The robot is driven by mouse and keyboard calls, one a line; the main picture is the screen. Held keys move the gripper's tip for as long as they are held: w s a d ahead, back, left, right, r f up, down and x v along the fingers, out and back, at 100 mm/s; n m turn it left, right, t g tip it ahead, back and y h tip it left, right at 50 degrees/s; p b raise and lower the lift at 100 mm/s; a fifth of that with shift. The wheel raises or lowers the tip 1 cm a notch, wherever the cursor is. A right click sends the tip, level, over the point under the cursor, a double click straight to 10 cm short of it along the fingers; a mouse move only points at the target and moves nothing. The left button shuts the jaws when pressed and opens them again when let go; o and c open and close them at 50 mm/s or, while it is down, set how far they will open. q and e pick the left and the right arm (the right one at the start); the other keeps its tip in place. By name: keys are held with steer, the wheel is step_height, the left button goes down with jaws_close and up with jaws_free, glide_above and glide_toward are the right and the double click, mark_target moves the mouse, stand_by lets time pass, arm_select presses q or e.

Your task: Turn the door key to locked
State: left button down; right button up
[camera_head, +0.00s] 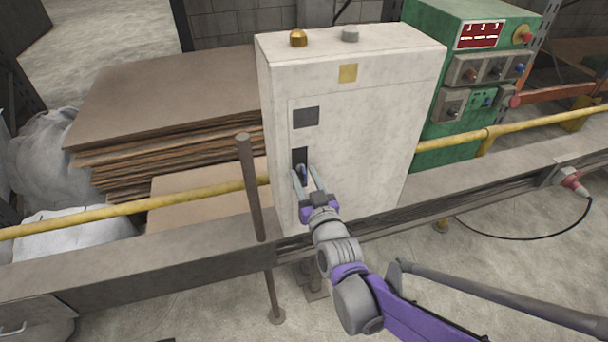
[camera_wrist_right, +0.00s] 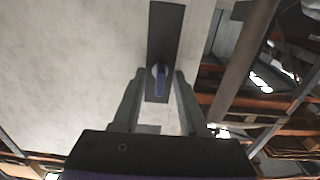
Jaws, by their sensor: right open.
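The door key (camera_head: 302,171) is a small dark blue piece on a dark plate (camera_head: 299,154) on the front of a white cabinet (camera_head: 365,130). In the right wrist view the blue key (camera_wrist_right: 160,79) stands out from the lower part of the long dark plate (camera_wrist_right: 165,30). My right gripper (camera_head: 306,175) is open at the key. In the right wrist view its fingers (camera_wrist_right: 159,76) lie on either side of the key, with gaps visible. I cannot tell how deep the key sits between them. My left gripper is not in view.
A brown post (camera_head: 250,185) stands left of my right gripper. Stacked brown sheets (camera_head: 170,100) lie left, and a green machine (camera_head: 455,110) stands right.

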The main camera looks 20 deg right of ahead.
steer(key=s, duration=1)
steer(key=shift+d, duration=0.2)
steer(key=s+d+f+g+p, duration=0.1)
steer(key=s+f+g+p, duration=0.1)
steer(key=s+f+g, duration=0.2)
steer(key=s+d+f+g+p, duration=0.1)
steer(key=s+f+g, duration=0.3)
steer(key=s+g, duration=0.4)
steer(key=s+p, duration=0.1)
steer(key=s, duration=0.3)
steer(key=shift+d+f+m+g+h, duration=0.3)
steer(key=shift+f, duration=0.1)
steer(key=shift+s, duration=0.1)
